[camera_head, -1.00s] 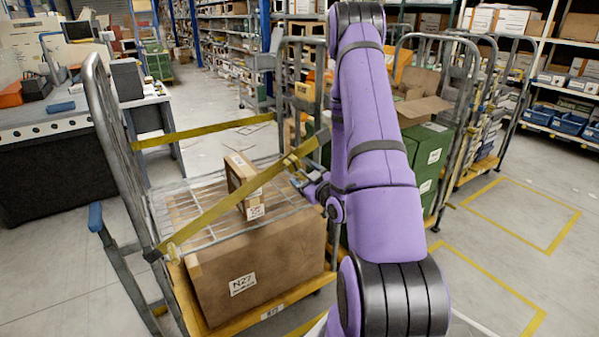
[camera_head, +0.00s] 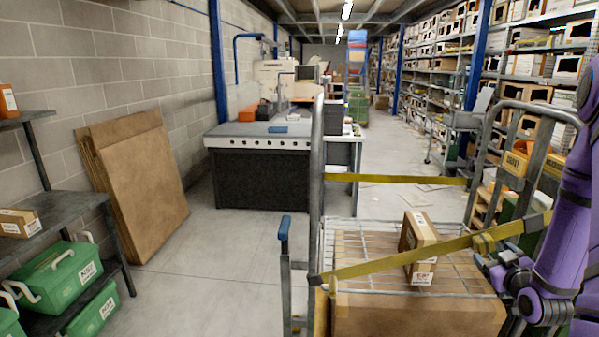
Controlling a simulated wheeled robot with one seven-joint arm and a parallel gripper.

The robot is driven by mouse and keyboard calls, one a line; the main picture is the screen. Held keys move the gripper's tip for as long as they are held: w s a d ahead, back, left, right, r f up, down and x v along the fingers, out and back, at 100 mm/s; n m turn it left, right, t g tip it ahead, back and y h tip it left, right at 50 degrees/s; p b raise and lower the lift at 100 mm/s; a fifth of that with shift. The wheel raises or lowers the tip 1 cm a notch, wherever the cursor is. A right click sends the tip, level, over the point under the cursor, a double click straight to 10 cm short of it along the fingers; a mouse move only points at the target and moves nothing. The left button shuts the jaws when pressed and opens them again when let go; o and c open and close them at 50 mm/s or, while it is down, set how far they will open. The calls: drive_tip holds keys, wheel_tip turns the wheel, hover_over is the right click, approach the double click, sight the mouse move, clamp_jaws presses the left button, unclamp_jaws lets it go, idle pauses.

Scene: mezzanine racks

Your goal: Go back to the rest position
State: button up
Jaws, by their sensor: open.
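My purple arm comes in at the right edge of the head view. My gripper (camera_head: 484,262) is open and empty at the right side of the cart (camera_head: 316,170), beside the yellow strap (camera_head: 390,262). A small cardboard box (camera_head: 416,243) with a white label stands on the wire shelf (camera_head: 350,274), just left of my gripper and apart from it. A large cardboard box (camera_head: 420,315) is under the wire shelf.
A second yellow strap (camera_head: 400,180) spans the cart's far side. A workbench (camera_head: 262,170) stands behind. Flat cardboard sheets (camera_head: 135,185) lean on the left wall. A shelf (camera_head: 60,225) with green cases (camera_head: 50,272) is at the left. The floor (camera_head: 215,265) between is clear.

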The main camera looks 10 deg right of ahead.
drive_tip(key=a+r+g, duration=0.6)
drive_tip(key=a+r, duration=0.8)
drive_tip(key=r, duration=0.4)
drive_tip(key=s+a+r+g+y, duration=0.1)
drive_tip(key=s+a+r, duration=0.2)
drive_tip(key=s, duration=0.4)
drive_tip(key=s+a+r+m+g+y, duration=0.1)
drive_tip(key=s+a+r+g, duration=0.1)
drive_tip(key=s+a, duration=0.4)
drive_tip(key=s+a+r+m+g+y, duration=0.1)
drive_tip(key=s+a+r, duration=0.3)
drive_tip(key=s, duration=0.6)
drive_tip(key=shift+a+g+y, duration=0.3)
drive_tip(key=shift+a+g, duration=0.1)
drive_tip(key=shift+g, duration=0.2)
